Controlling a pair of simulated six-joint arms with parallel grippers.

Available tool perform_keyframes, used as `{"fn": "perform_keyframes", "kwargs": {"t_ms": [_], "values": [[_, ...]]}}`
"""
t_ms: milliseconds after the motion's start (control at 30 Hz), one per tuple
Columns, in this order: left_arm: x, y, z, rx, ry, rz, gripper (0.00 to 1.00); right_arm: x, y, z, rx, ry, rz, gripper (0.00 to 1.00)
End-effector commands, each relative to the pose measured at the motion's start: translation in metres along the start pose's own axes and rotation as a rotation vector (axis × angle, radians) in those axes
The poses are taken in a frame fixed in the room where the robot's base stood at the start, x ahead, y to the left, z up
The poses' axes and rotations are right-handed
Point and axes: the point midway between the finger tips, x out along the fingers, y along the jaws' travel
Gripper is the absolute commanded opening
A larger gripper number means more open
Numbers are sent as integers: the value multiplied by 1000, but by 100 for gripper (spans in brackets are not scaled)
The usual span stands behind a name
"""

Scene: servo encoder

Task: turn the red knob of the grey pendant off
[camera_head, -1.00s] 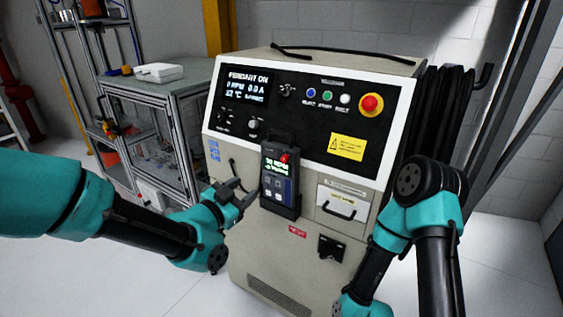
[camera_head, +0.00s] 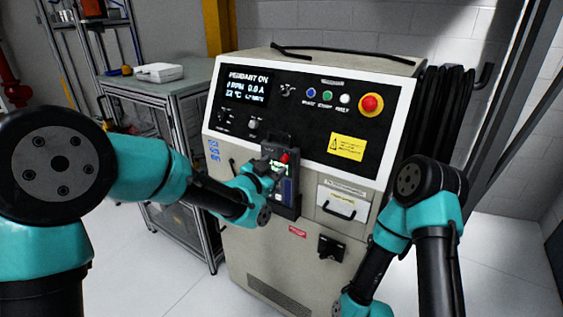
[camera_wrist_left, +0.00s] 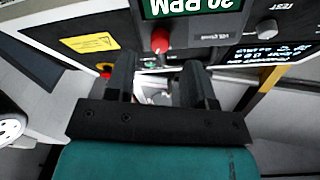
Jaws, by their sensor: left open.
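The grey pendant (camera_head: 292,200) hangs upright in a holder on the front of the beige cabinet. Its red knob (camera_head: 285,157) sits near its top; my gripper hides part of its screen and keys. In the left wrist view, turned upside down, the red knob (camera_wrist_left: 160,41) sticks out beside the lit green screen (camera_wrist_left: 193,8). My left gripper (camera_head: 272,172) is at the pendant's left side, close to the knob. In the left wrist view my left gripper (camera_wrist_left: 160,78) is open, fingers apart and empty, with the knob just beyond the fingertips. My right gripper is out of view.
The cabinet's panel display (camera_head: 247,86) reads PENDANT ON. A red stop button (camera_head: 371,104) sits on a yellow base at the panel's right. A drawer handle (camera_head: 338,210) sticks out right of the pendant. A framed table (camera_head: 170,90) stands at the left.

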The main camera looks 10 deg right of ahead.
Motion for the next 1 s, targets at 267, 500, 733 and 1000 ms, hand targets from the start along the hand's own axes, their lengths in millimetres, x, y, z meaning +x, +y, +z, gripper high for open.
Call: {"fn": "perform_keyframes", "kwargs": {"t_ms": [267,500,733,1000], "values": [[37,0,0,0,-1,0,49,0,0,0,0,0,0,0],[43,0,0,0,0,0,49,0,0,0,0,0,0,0],[43,0,0,0,0,0,41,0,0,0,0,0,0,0],[43,0,0,0,0,0,16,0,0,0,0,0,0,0]]}}
